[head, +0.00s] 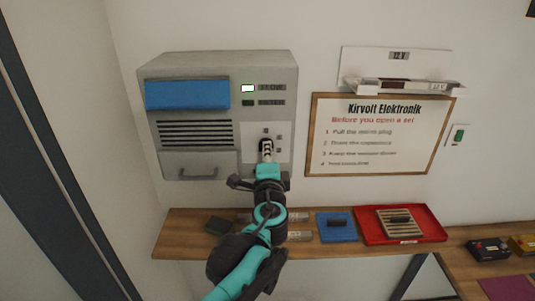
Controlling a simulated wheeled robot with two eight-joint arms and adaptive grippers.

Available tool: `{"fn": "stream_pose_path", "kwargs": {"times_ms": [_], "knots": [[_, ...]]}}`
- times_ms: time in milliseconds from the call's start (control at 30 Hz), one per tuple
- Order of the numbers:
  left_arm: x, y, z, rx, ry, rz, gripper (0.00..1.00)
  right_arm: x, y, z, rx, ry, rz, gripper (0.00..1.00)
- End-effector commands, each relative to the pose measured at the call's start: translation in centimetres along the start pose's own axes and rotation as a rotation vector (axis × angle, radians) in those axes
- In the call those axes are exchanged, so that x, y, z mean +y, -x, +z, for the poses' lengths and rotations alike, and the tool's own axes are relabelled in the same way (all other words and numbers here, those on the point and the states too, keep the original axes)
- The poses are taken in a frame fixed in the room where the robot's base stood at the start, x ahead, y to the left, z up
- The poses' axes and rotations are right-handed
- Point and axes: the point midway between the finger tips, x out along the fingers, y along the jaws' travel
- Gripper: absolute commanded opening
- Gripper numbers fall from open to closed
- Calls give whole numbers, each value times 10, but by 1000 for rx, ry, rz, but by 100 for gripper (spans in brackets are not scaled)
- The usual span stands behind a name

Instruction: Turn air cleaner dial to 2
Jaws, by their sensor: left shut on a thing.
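My left gripper (266,149) reaches up from below and is shut on the dial, at the middle of that plate. The gripper covers most of the dial, so I cannot tell which mark it points at. My right gripper is not in view.
A wooden shelf (180,236) runs below, with a blue mat (336,232), a red tray (437,227) and small parts. A framed sign (370,170) and a small wall shelf (400,89) are to the right. Bare wall lies between.

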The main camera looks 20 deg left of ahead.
Motion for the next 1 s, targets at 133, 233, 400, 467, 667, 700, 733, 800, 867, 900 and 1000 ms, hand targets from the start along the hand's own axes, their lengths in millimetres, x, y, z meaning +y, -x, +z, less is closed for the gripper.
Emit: {"fn": "stream_pose_path", "kwargs": {"times_ms": [133, 233, 400, 467, 667, 700, 733, 800, 867, 900, 1000], "knots": [[1, 0, 0, 0, -136, 0, 0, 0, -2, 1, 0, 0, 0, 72], [2, 0, 0, 0, -226, 0, 0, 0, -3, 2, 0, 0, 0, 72], [2, 0, 0, 0, -365, 0, 0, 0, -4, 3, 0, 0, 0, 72], [2, 0, 0, 0, -406, 0, 0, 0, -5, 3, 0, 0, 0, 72], [2, 0, 1, 0, -516, 0, 0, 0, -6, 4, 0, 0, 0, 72], [2, 0, 1, 0, -531, 0, 0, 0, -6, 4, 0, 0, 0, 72], [3, 0, 1, 0, -543, 0, 0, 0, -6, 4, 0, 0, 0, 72], [3, 0, 1, 0, -563, 0, 0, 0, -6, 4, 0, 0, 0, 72], [3, 0, 1, 0, -577, 0, 0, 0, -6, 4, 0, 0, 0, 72], [3, 0, 1, 0, -584, 0, 0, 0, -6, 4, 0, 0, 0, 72], [3, 0, 1, 0, -595, 0, 0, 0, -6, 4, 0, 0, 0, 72]]}}
